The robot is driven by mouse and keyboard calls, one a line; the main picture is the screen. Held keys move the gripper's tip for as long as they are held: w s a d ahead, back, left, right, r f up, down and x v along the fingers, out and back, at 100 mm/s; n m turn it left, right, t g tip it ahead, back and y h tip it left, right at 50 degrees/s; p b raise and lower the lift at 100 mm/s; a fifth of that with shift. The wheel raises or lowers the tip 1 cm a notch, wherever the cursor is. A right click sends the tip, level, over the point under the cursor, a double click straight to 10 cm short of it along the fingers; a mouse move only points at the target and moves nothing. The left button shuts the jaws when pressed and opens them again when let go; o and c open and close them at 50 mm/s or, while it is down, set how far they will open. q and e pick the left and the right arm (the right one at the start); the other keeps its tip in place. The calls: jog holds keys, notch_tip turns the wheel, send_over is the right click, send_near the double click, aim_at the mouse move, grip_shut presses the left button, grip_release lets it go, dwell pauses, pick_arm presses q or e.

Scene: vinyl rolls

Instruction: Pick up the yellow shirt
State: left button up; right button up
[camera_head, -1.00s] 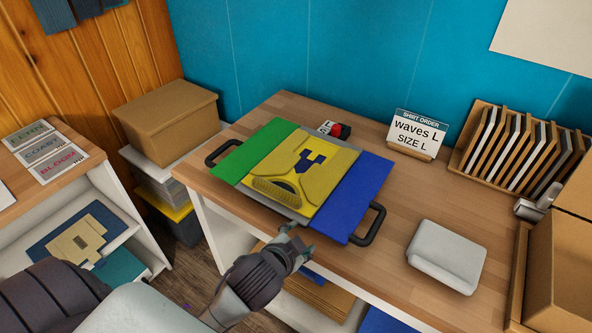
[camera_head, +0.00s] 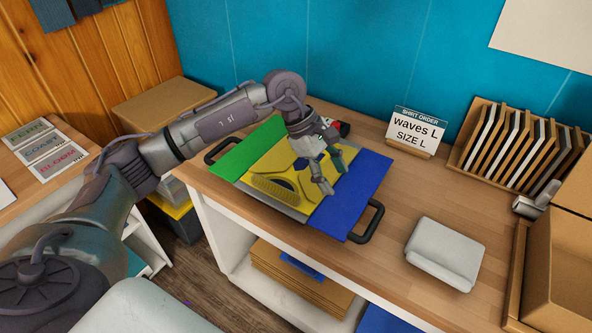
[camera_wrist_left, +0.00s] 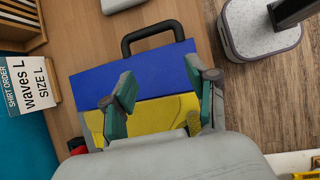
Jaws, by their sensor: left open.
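The yellow shirt (camera_head: 273,165) lies flat on a tray with black handles on the wooden table, between a green panel (camera_head: 240,155) and a blue panel (camera_head: 350,195). It also shows in the left wrist view (camera_wrist_left: 160,114), partly hidden by the fingers. My left gripper (camera_head: 330,174) is open and empty above the right part of the shirt, near the blue panel. In the left wrist view its two fingers (camera_wrist_left: 160,95) stand apart over the yellow and blue. Whether they touch the shirt cannot be told. My right gripper is not in view.
A sign reading "waves L SIZE L" (camera_head: 415,132) stands behind the tray. A rack of upright panels (camera_head: 515,150) is at the back right. A folded white item (camera_head: 443,252) lies to the right, and a cardboard box (camera_head: 560,270) stands at the right edge.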

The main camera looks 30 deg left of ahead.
pick_arm(q)
jog(key=a+r+y, duration=0.3)
jog(key=a+y, duration=0.3)
jog(key=a, duration=0.9)
jog(key=p, duration=0.2)
send_over(274, 186)
jog(key=a, duration=0.1)
jog(key=shift+g, duration=0.4)
jog(key=f, duration=0.7)
jog(key=shift+w, duration=0.4)
jog(key=shift+f, duration=0.65)
jog(key=shift+s+d+f+p, duration=0.2)
jog(key=shift+f+p, duration=0.1)
jog(key=shift+p, duration=0.1)
jog(key=f, duration=0.1)
jog(key=f+p, duration=0.1)
jog(key=f, duration=0.1)
jog(key=shift+s+d+f+p, duration=0.1)
jog(key=shift+d+f+p, duration=0.2)
jog(key=shift+p, duration=0.1)
jog(key=shift+f, duration=0.45)
jog(key=shift+f+b, duration=0.25)
jog(key=shift+b, duration=0.1)
jog(key=shift+s, duration=0.2)
grip_shut()
